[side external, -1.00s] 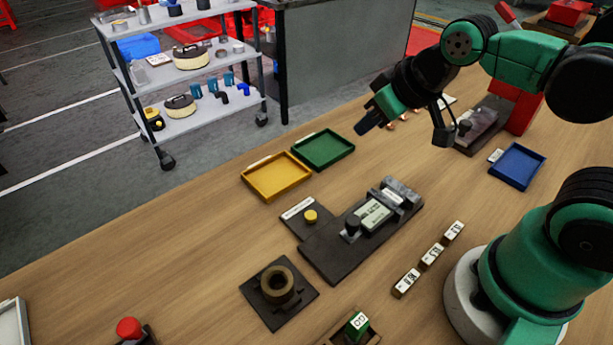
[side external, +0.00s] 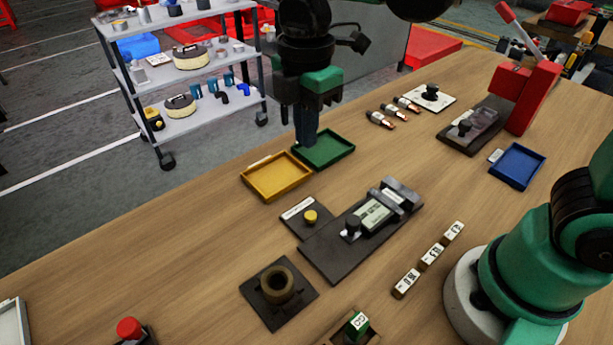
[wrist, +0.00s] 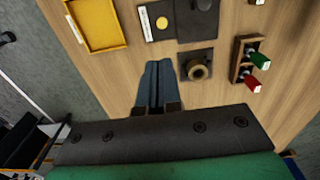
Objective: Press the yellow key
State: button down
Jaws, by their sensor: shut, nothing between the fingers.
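The yellow key (side external: 310,216) is a small round button on a dark square plate with a white label strip. The plate lies on the wooden table, just left of a dark base with a grey device. In the wrist view the yellow key (wrist: 162,22) shows near the top, beyond my fingertips. My gripper (side external: 306,142) points down with its fingers shut and empty. In the side view its tips appear in front of the green tray, well apart from the key. In the wrist view my gripper (wrist: 158,66) shows its two fingers pressed together.
A yellow tray (side external: 276,178) and a green tray (side external: 325,150) lie behind the key. A dark block with a ring (side external: 278,284) is in front. The grey device (side external: 372,214) stands to the right. A red button (side external: 129,327) is at the lower left.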

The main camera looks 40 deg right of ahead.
aim_at(306, 214)
jog(key=shift+f, duration=0.1)
notch_tip(306, 214, down, 14)
jog(key=shift+r, duration=0.1)
dwell(0.6)
jog(key=shift+f, duration=0.9)
jog(key=shift+w, duration=0.1)
notch_tip(306, 214, up, 14)
jog(key=shift+r, duration=0.2)
jog(key=shift+d, duration=0.1)
dwell(0.7)
